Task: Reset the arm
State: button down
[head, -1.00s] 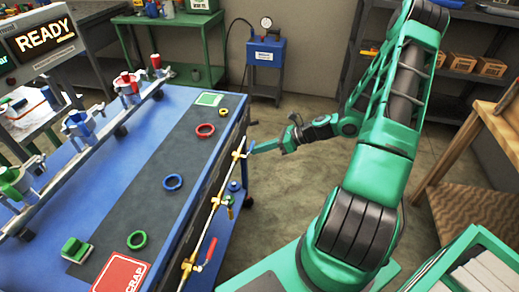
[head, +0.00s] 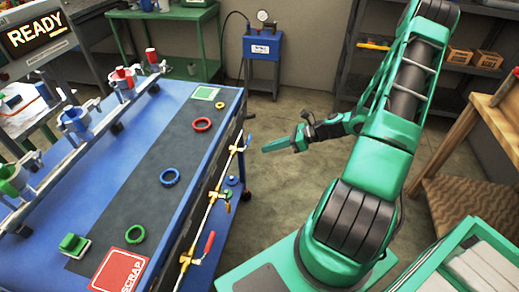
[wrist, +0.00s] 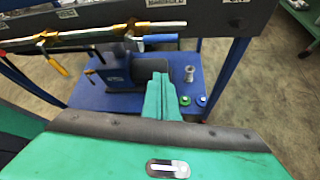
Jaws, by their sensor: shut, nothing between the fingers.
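My green arm rises on the right of the head view and bends down to my gripper (head: 283,145). The gripper points left toward the blue workbench (head: 95,150), with floor showing between it and the bench's right side. In the wrist view my gripper (wrist: 160,92) has its two green fingers together, with nothing between them. Beyond the fingertips in that view is the bench's lower blue shelf (wrist: 105,98).
Red, blue and green rings lie on the dark mat (head: 150,190). A wooden stand (head: 465,205) is at the right. Open floor lies behind the gripper.

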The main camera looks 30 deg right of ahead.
jog(key=v, duration=0.4)
jog(key=shift+s+r, duration=0.15)
jog(key=shift+s, duration=0.15)
jog(key=s+a+r+n+g+h, duration=0.3)
jog(key=s+r+n+g+h, duration=0.4)
jog(key=s+r+n, duration=1.5)
jog(key=shift+s+r+h, duration=0.75)
jog(key=shift+s+h, duration=0.3)
jog(key=shift+h, duration=0.15)
